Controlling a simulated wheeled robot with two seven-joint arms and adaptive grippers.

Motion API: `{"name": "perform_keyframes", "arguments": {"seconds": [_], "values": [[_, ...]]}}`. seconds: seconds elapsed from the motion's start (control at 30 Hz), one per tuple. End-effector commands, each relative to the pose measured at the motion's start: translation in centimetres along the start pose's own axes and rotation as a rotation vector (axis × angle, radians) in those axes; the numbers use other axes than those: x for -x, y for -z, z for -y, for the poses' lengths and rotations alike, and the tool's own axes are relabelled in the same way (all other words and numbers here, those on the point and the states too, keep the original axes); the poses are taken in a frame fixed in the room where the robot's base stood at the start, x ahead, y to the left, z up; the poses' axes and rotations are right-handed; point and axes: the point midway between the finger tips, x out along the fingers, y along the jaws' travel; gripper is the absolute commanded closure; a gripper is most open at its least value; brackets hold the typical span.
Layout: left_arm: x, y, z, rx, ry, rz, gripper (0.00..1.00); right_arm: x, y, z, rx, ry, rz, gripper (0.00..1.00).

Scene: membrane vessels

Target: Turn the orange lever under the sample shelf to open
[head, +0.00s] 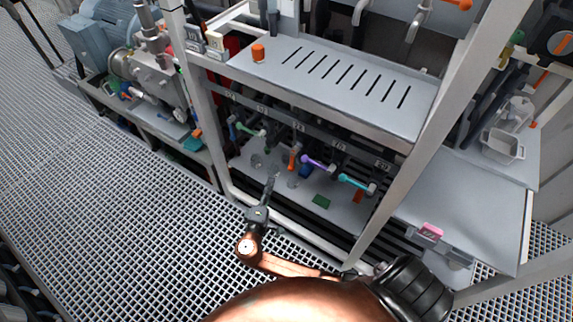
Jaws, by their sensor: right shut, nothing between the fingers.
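The sample shelf (408,122) is a grey panel with a row of slots. Under it runs a row of coloured levers. The orange lever (293,158) points roughly downward in the picture, between a green lever and a purple one. My right gripper (271,181) is shut and empty, pointing up toward the lever row. In the picture it is just below and left of the orange lever, with a visible gap between them. My left gripper is not in view.
The green lever (250,130), purple lever (317,162) and cyan lever (356,183) flank the orange one. A green block (321,201) lies on the lower tray. A slanting frame post (424,135) stands at the right. An orange-capped item (258,53) sits on the shelf.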

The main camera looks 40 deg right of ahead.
Motion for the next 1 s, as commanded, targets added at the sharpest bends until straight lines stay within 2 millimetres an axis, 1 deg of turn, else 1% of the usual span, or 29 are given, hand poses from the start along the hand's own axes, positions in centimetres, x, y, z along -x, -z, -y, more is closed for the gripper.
{"name": "perform_keyframes", "arguments": {"seconds": [0.03,0.1,0.17,0.27,0.67,0.7,0.8,1.0], "values": [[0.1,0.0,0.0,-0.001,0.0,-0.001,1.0,0.1,0.2,-1.2,-0.009,-0.024,0.001,1.0],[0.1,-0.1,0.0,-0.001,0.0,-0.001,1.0,0.0,0.3,-1.9,-0.015,-0.042,0.003,1.0],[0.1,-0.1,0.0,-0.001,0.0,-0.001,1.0,-0.4,0.3,-2.0,-0.017,-0.047,0.003,1.0],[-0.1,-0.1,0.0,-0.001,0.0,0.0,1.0,-1.8,0.3,-2.0,-0.015,-0.046,0.003,1.0],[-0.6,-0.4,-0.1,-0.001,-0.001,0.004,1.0,-9.9,0.3,-2.3,-0.014,-0.045,0.003,1.0],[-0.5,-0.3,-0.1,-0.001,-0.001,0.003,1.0,-9.6,-0.5,-2.1,-0.012,-0.04,0.003,1.0],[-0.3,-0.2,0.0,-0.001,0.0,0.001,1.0,-9.0,-1.9,-2.2,-0.013,-0.04,0.001,1.0],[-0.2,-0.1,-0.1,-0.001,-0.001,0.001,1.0,-8.4,-3.3,-2.1,-0.014,-0.041,0.002,1.0]]}}
